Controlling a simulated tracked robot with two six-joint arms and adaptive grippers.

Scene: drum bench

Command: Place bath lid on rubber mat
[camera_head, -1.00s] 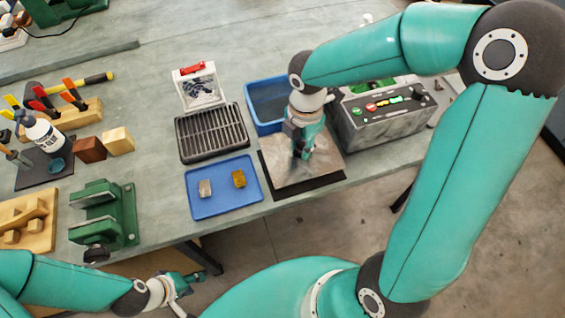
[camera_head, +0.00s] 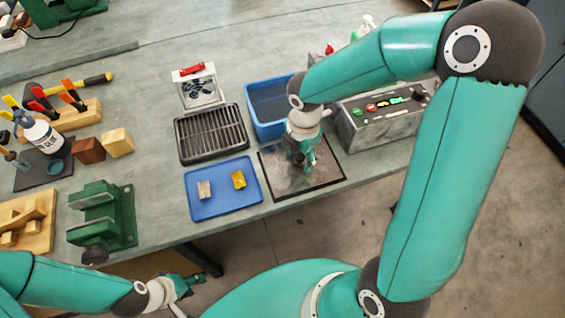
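The bath lid (camera_head: 283,183) is a flat grey metal plate. It lies on the black rubber mat (camera_head: 336,181), with a dark border of the mat showing round its edges. My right gripper (camera_head: 304,167) points down at the lid's middle and hides that part of it. I cannot tell whether its fingers still grip the lid there. My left gripper (camera_head: 188,293) hangs in front of the bench edge, empty, with its fingers apart. The blue bath (camera_head: 262,131) stands open behind the mat, partly covered by my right arm.
A grey control box (camera_head: 375,127) stands right of the mat. A blue tray (camera_head: 222,205) with two small blocks is on the left, near a black slotted rack (camera_head: 211,134). A green vise (camera_head: 103,213) stands farther left.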

